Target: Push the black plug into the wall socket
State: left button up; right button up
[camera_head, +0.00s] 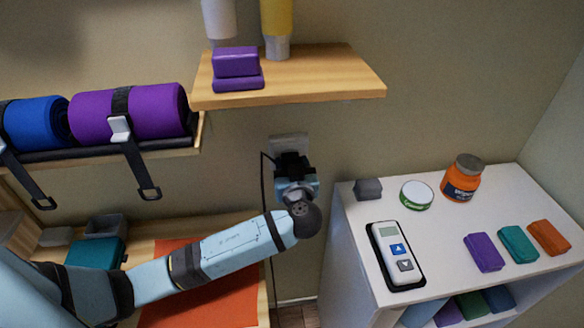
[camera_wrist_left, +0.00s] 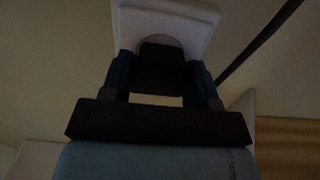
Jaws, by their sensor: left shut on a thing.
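The white wall socket (camera_head: 289,143) is on the wall below the wooden shelf, partly hidden by my left gripper (camera_head: 292,163). In the left wrist view the socket (camera_wrist_left: 178,17) is at the top, with a round recess. The black plug (camera_wrist_left: 163,68) is between the two fingers of my left gripper (camera_wrist_left: 163,80), which is shut on it. The plug's front is right at the socket's recess and covers most of it; I cannot tell how deep it sits. A black cord (camera_head: 263,190) hangs down the wall beside the gripper. My right gripper is not in view.
A wooden shelf (camera_head: 330,85) juts out above the socket. A white cabinet (camera_head: 345,235) stands close on the right, holding a handheld device (camera_head: 396,255), an orange jar (camera_head: 462,178) and a green-white tin (camera_head: 416,195). Rolled mats (camera_head: 130,112) lie on a rack at left.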

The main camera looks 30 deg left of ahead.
pick_arm(q)
jog(key=o, duration=0.9)
jog(key=shift+o, duration=0.2)
jog(key=b+v, duration=0.1)
jog(key=v, duration=1.2)
jog(key=shift+s+d+b, duration=0.25)
jog(key=shift+b, duration=0.05)
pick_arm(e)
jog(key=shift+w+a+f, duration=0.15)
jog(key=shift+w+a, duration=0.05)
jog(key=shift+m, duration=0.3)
